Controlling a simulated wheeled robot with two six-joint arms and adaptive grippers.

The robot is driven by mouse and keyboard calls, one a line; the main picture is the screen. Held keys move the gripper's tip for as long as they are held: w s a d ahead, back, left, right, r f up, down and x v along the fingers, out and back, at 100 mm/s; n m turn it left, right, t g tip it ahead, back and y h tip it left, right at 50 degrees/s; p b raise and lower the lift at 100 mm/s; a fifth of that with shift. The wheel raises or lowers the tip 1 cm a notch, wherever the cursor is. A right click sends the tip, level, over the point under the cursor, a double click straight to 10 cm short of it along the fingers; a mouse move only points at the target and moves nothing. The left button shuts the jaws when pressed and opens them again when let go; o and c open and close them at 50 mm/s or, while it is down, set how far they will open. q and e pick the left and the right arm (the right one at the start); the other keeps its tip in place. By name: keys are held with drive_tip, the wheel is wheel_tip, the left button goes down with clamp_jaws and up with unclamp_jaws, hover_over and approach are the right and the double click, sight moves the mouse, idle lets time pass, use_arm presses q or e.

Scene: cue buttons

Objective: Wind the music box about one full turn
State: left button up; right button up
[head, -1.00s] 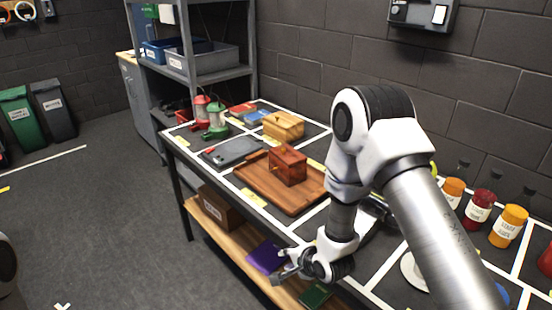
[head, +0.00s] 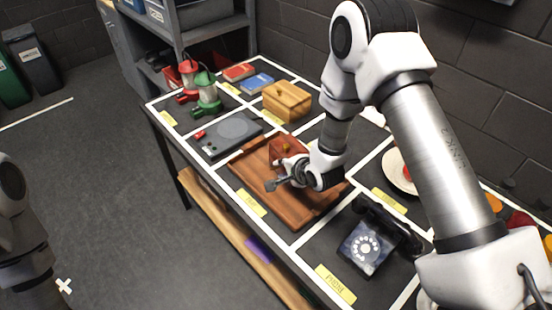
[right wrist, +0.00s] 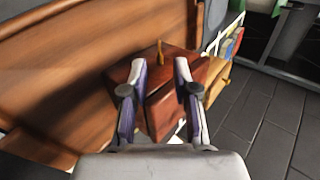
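The reddish-brown wooden box that I take as the music box (head: 280,149) sits on a wooden tray (head: 315,212). In the right wrist view the box (right wrist: 165,115) lies between and beyond my fingers, with a small brass piece (right wrist: 161,50) standing out from it. My right gripper (head: 279,176) is at the near side of the box, partly covering it in the head view. In the right wrist view the right gripper (right wrist: 160,70) is open, its two fingers apart with nothing clearly held. Contact with the box cannot be told. Part of my left arm shows at the left edge; its gripper is out of view.
A grey flat device (head: 230,135) and a light wooden box (head: 287,101) stand behind the tray. Red and green lanterns (head: 207,95) are at the far left. A black telephone (head: 368,243) is nearer, to the right. A plate (head: 397,165) lies behind it.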

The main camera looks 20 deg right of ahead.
sight(277, 168)
drive_tip(key=x, duration=0.5)
drive_tip(key=shift+w+d+f+p, duration=0.2)
drive_tip(key=shift+w+d+p, duration=0.05)
drive_tip(key=shift+p, duration=0.15)
drive_tip(key=shift+s+r, duration=0.1)
drive_tip(key=shift+s+a+r, duration=0.15)
drive_tip(key=shift+s, duration=0.05)
clamp_jaws()
drive_tip(key=shift+f+t+b, duration=0.35)
drive_tip(key=shift+t+b, duration=0.05)
drive_tip(key=shift+b, duration=0.45)
drive_tip(key=t+b, duration=0.2)
drive_tip(key=b, duration=0.3)
drive_tip(key=f+t+y+b, duration=0.1)
drive_tip(key=t+b, duration=0.2)
drive_tip(key=b, duration=0.1)
drive_tip(key=shift+s+b, duration=0.2)
drive_tip(key=shift+b, duration=0.15)
drive_tip(key=shift+t+b, duration=0.4)
drive_tip(key=shift+b, duration=0.25)
drive_tip(key=shift+r, duration=0.2)
